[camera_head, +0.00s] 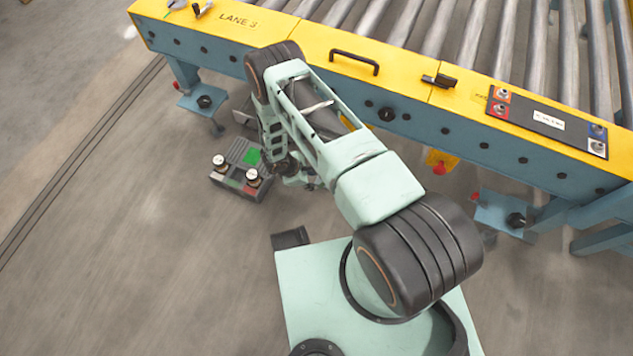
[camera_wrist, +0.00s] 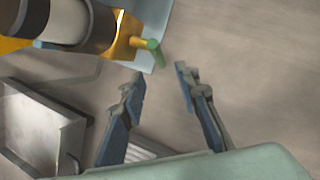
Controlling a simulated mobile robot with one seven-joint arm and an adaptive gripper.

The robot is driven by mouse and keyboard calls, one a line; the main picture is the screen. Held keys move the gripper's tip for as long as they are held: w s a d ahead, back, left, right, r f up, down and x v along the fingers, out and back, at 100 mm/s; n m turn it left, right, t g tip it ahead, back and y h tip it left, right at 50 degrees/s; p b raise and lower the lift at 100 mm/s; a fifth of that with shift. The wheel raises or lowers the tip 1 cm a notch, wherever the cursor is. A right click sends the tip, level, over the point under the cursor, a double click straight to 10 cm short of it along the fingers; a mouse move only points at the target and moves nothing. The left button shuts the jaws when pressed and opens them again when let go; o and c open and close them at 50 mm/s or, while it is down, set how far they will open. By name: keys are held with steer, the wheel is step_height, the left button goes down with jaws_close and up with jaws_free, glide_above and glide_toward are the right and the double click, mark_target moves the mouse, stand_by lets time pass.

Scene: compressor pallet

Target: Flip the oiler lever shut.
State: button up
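In the wrist view, the oiler is a dark and pale cylinder (camera_wrist: 62,22) with an orange-yellow fitting at its right end. A small lever with a green tip (camera_wrist: 154,46) sticks out from that fitting. My gripper (camera_wrist: 160,76) is open, with its two dark fingers spread and nothing between them. The lever's green end lies just beyond the fingertips in the picture, roughly between them. I see no contact, and the depth gap is hard to judge. In the head view my arm reaches down beside the conveyor, and I cannot make out the oiler or lever.
A grey metal tray (camera_wrist: 45,128) lies at the left of the wrist view. In the head view, a dark box with two round knobs (camera_head: 240,168) stands on the floor left of my arm. The yellow and blue roller conveyor (camera_head: 420,115) runs across the back.

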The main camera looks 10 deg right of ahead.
mark_target(321, 184)
steer(key=b+x, duration=0.4)
steer(key=x, duration=0.6)
steer(key=shift+w+d+f+b, duration=0.15)
steer(key=shift+d+f+b, duration=0.05)
steer(key=shift+f+b, duration=0.15)
jaws_close()
